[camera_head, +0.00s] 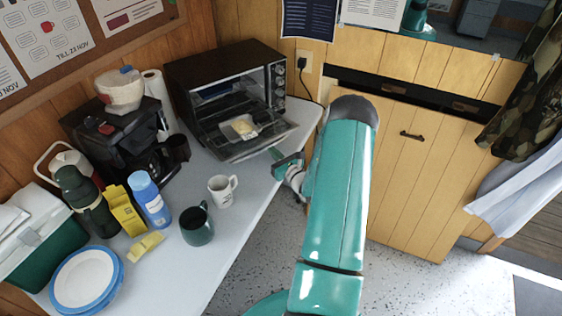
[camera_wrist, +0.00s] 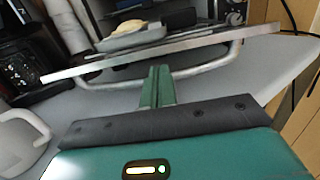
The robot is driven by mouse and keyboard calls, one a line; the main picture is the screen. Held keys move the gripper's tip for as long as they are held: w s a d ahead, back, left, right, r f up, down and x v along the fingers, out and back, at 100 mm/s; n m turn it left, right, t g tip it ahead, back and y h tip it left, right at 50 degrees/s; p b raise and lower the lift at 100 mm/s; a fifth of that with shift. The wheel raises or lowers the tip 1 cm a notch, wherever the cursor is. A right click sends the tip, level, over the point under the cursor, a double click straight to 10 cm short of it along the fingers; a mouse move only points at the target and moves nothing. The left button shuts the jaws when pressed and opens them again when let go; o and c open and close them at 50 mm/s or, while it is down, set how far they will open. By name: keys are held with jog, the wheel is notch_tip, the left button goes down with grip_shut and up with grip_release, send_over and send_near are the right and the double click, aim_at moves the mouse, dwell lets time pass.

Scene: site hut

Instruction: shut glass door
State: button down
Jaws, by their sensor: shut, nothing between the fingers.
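The black toaster oven (camera_head: 215,75) stands at the back of the white counter. Its glass door (camera_head: 258,146) is open, folded down toward the front over the counter. A light tray with food (camera_head: 240,127) shows at the oven's opening. In the wrist view the glass door's edge (camera_wrist: 200,42) crosses the picture, with its pale handle (camera_wrist: 215,64) below it. My gripper (camera_head: 274,152) is at the door's front right corner. In the wrist view my gripper's fingers (camera_wrist: 157,72) are shut and empty, close to the handle and door edge; I cannot tell if they touch.
A white mug (camera_head: 222,190) and a dark green mug (camera_head: 196,226) stand on the counter in front of the oven. A coffee maker (camera_head: 115,135) is left of it. Wooden cabinet doors (camera_head: 420,170) stand at right.

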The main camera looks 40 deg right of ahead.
jog(key=shift+w+r, duration=0.1)
jog(key=shift+w, duration=0.7)
jog(key=shift+r, duration=0.15)
